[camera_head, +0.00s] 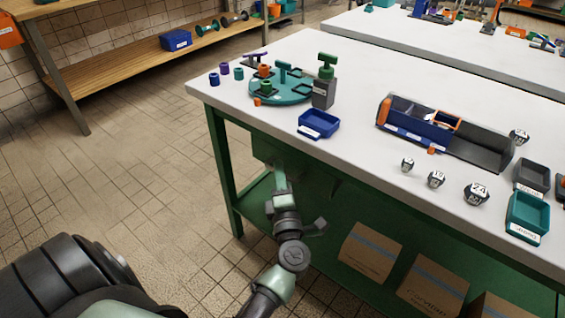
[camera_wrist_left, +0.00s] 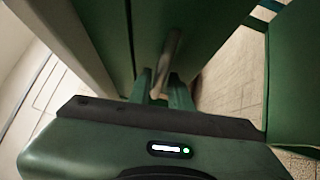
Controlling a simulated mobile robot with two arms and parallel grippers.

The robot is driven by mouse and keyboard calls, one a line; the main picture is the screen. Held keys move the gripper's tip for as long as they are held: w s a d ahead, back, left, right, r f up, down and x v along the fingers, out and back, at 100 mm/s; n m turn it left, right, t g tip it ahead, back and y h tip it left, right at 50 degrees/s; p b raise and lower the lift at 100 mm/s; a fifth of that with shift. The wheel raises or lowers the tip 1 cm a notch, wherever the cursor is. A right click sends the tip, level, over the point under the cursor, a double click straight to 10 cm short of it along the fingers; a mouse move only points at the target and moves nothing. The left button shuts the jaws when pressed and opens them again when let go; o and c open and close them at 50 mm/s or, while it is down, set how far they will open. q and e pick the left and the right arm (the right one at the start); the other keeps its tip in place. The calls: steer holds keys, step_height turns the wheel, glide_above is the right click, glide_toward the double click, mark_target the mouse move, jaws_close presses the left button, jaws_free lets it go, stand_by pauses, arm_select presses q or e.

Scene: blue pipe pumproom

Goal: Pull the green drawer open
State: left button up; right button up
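The green drawer (camera_head: 266,150) is under the near left corner of the white-topped workbench. Its front looks flush with the green frame, and my left arm partly covers it. In the left wrist view a green front (camera_wrist_left: 205,32) fills the top middle, with a metal bar handle (camera_wrist_left: 173,50) standing out from it. My left gripper (camera_head: 281,178) is at the drawer front. In the wrist view the fingers of my left gripper (camera_wrist_left: 163,82) stand on either side of the handle's near end. Whether they press on it cannot be seen. My right gripper does not show.
The workbench top (camera_head: 360,100) carries a blue tray (camera_head: 318,123), a teal round fixture (camera_head: 281,92), a toolbox (camera_head: 420,130) and several small parts. Cardboard boxes (camera_head: 371,252) stand on the lower shelf. The tiled floor (camera_head: 130,165) left of the bench is clear.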

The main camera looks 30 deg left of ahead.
arm_select(q)
steer(key=shift+w+a, duration=0.15)
steer(key=shift+w, duration=0.05)
steer(key=shift+s+r, duration=0.15)
jaws_close()
steer(key=shift+r, duration=0.1)
stand_by(1.1)
